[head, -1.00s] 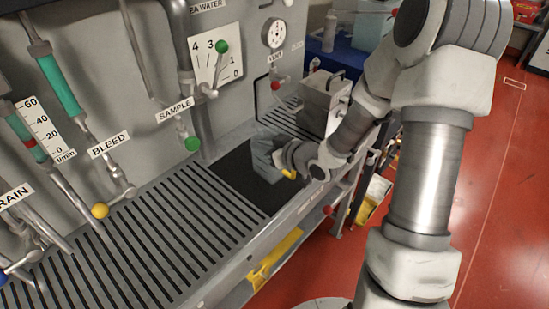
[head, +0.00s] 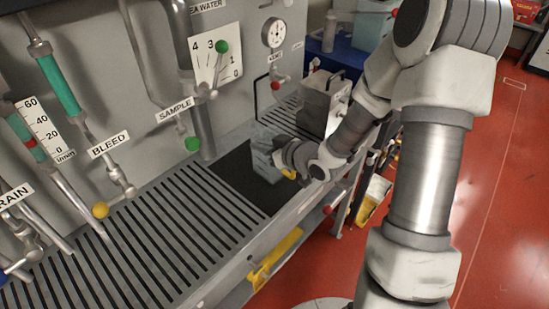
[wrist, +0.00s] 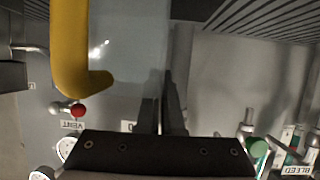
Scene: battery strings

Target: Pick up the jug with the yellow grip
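The jug (head: 262,160) is translucent grey and stands on the dark mat at the right end of the grated bench. Its yellow grip (head: 289,174) faces my arm and is partly hidden behind my wrist in the head view. In the wrist view the yellow grip (wrist: 70,50) is large at the upper left, with the pale jug body (wrist: 128,55) beside it. My gripper (wrist: 166,78) has its two dark fingers close together, to the right of the grip, overlapping the jug's edge in the picture. The grip is not between the fingers. Any contact with the jug cannot be made out.
A grey metal container (head: 322,106) stands just behind the jug on the bench. The panel carries a green-knobbed sample valve (head: 192,144), pipes and a gauge (head: 273,34). The grating (head: 150,240) at left is clear.

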